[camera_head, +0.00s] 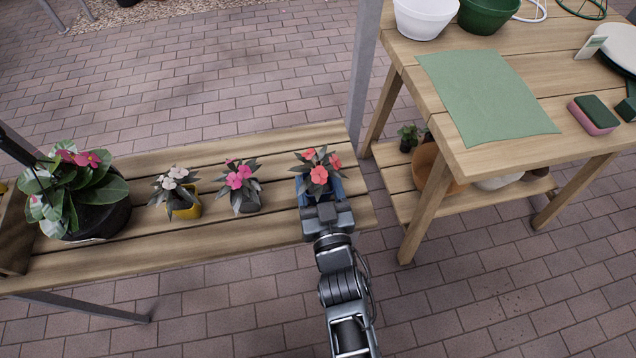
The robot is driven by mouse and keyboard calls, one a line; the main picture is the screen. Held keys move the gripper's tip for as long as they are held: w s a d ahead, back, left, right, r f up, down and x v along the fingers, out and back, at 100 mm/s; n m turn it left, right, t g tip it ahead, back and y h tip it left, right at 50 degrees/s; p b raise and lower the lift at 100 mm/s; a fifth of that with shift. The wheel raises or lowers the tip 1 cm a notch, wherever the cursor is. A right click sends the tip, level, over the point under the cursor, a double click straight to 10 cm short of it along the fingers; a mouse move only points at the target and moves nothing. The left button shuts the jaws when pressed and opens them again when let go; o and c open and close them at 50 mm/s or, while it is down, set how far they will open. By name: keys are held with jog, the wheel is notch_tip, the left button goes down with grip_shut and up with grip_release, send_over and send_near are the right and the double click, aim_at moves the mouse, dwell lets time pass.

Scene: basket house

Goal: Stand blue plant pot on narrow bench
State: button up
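The blue plant pot (335,188) is at the right end of the narrow slatted bench (250,245), with coral-red flowers and dark leaves above it. It looks upright. My gripper (321,197) reaches in from the front and is right at the pot, over the bench's front right part. Its fingertips are hidden among the pot and leaves, so I cannot tell whether they are closed on it. I also cannot tell whether the pot's base touches the slats.
Left along the bench stand a grey pot (246,203) with pink flowers, a yellow pot (187,211) with white flowers and a large black pot (105,218). A metal post (362,75) and a wooden table (420,85) with a green cloth (487,95) stand to the right.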

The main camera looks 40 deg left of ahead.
jog(key=shift+f, duration=0.15)
jog(key=o, duration=1.2)
jog(key=shift+s+d, duration=0.1)
jog(key=shift+d, duration=0.05)
jog(key=v, duration=1.1)
jog(key=shift+s+d+r+b, duration=0.2)
jog(key=shift+s+d+b, duration=0.05)
jog(key=shift+s+b, duration=0.1)
jog(key=shift+w+d, duration=0.1)
